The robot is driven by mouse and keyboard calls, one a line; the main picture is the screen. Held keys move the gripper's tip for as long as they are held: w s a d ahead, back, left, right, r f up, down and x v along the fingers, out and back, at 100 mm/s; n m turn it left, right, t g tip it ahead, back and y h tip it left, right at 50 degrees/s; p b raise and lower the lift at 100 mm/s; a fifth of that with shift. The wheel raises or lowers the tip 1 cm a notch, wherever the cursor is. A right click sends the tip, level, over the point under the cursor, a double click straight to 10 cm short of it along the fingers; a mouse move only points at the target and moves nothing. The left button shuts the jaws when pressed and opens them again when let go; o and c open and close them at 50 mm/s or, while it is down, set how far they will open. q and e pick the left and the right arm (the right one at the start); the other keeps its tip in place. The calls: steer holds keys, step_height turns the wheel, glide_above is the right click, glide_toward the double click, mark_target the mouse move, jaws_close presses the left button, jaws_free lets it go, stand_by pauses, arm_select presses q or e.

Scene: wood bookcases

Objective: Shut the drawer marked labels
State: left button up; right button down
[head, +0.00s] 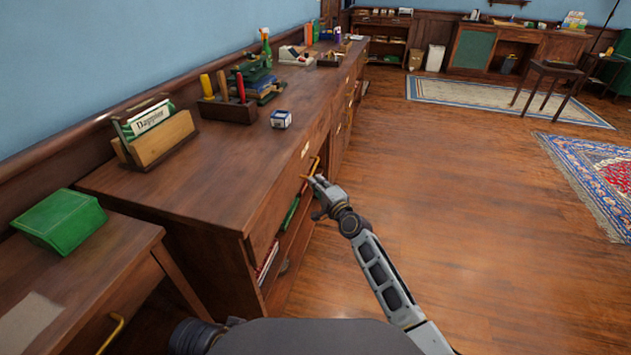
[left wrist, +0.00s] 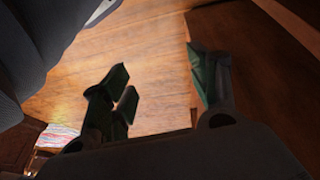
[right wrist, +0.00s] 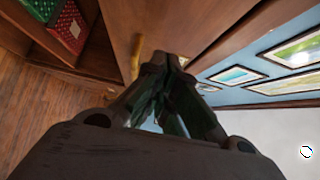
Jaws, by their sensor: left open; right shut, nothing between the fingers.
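A drawer front with a brass handle (head: 312,166) is in the side of the long wooden cabinet (head: 190,185). A small pale tag (head: 305,149) is just above the handle; its writing is too small to read. I cannot tell how far the drawer stands out. My right gripper (head: 318,182) is shut and empty, at the drawer front close to the handle. In the right wrist view its fingertips (right wrist: 166,60) are together in front of a wood face, beside the brass handle (right wrist: 135,58). My left gripper (left wrist: 160,85) is open and empty, low beside dark wood.
Open shelves with books (head: 268,262) are below the drawer. On the cabinet top are a letter holder (head: 165,140), a tool box (head: 228,110) and a small blue-white box (head: 281,119). A green box (head: 60,218) sits on the nearer desk. The floor (head: 440,200) to the right is clear.

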arm_select(q)
steer(key=shift+a+f+g+p, duration=0.35)
steer(key=shift+f+p, duration=0.4)
steer(key=shift+p, duration=0.3)
arm_select(e)
steer(key=v, duration=0.9)
